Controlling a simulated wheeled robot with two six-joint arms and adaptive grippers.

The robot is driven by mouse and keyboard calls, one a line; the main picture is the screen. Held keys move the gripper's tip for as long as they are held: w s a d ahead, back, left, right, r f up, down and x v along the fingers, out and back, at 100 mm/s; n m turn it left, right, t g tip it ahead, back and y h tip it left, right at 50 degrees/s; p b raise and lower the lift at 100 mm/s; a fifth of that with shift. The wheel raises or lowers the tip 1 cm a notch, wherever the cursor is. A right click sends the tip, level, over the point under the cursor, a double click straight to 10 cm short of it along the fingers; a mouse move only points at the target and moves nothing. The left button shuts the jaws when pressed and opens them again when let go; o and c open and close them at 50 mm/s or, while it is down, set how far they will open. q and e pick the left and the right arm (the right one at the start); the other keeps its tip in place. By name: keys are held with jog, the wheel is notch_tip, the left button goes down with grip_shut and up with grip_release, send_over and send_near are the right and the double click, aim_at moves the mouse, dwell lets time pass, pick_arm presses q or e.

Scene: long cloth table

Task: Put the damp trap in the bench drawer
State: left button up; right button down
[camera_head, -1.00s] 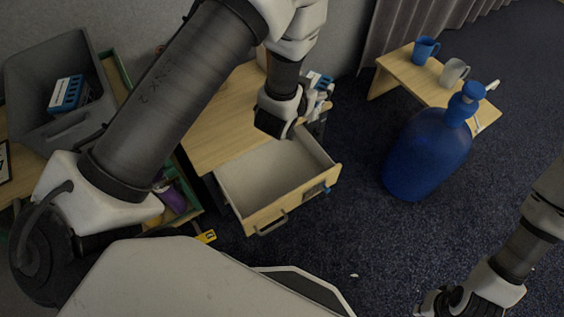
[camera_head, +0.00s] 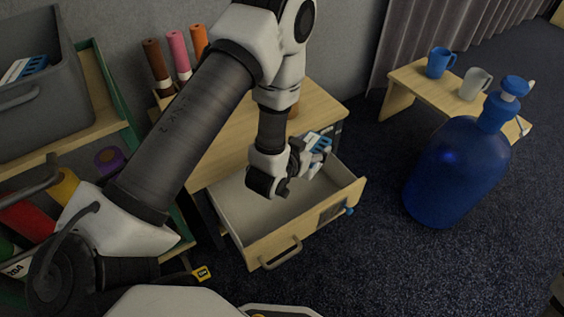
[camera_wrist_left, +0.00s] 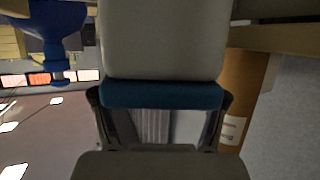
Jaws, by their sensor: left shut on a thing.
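The blue and white damp trap (camera_head: 319,141) is in my left gripper (camera_head: 304,160), which is shut on it. They are over the back part of the open bench drawer (camera_head: 312,223), seemingly above its rim. The drawer is pulled out, and the visible part of its pale inside is empty; my gripper hides some of its back. In the left wrist view a blue band and a pale body of the damp trap (camera_wrist_left: 160,95) show close up. My right gripper is out of view.
A grey bin (camera_head: 45,105) with a blue and white item stands on a shelf at left. Coloured rolls (camera_head: 178,52) stand behind the bench top (camera_head: 215,150). A big blue bottle (camera_head: 455,170) stands on the floor at right, near a low bench (camera_head: 430,92) with two mugs.

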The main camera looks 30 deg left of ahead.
pick_arm(q)
notch_tip(320, 180, down, 10)
jog(key=b, duration=0.4)
jog(key=shift+s+f+b, duration=0.1)
jog(key=shift+b, duration=0.25)
jog(key=shift+f, duration=0.15)
jog(key=o, duration=1.3)
jog(key=shift+o, duration=0.2)
jog(key=shift+r, duration=0.25)
jog(key=p+v, duration=0.4)
jog(key=v, duration=0.8)
jog(key=shift+f, duration=0.2)
jog(key=shift+s, duration=0.1)
